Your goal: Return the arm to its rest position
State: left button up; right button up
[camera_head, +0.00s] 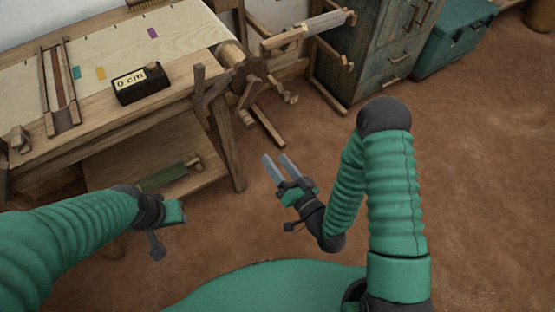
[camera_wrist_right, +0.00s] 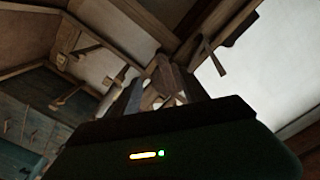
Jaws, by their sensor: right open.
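My right arm (camera_head: 386,190) comes in from the lower right with a green ribbed sleeve and bends down to its wrist. My right gripper (camera_head: 276,160) is open and empty, its two grey fingers apart over the bare floor in front of the loom. In the right wrist view the open fingers (camera_wrist_right: 164,88) show above the dark gripper body, with loom timbers beyond them. My left arm (camera_head: 70,235) comes in from the left. Its gripper (camera_head: 172,213) is near the loom's lower shelf, and its fingers cannot be made out.
The wooden loom (camera_head: 150,115) stands at the left with cloth (camera_head: 115,60) and a black "0 cm" box (camera_head: 141,83). A crank wheel (camera_head: 249,84) juts from its right end. A cabinet (camera_head: 385,50) and teal chest (camera_head: 453,38) stand behind. The brown floor (camera_head: 480,170) at right is clear.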

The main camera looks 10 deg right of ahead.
jog(key=d+f+n+g+h, duration=0.45)
jog(key=d+g, duration=0.25)
jog(key=g, duration=0.2)
jog(key=s+d+r+g+h+p, duration=0.1)
jog(key=s+d+r+g, duration=0.1)
jog(key=s+r+g, duration=0.3)
jog(key=s+d+r+h, duration=0.1)
jog(key=s+d+r, duration=0.1)
jog(key=s, duration=0.4)
notch_tip(320, 180, up, 22)
jog(key=p, duration=2.2)
jog(key=shift+a+m, duration=0.25)
jog(key=shift+m, duration=0.2)
jog(key=shift+c, duration=0.4)
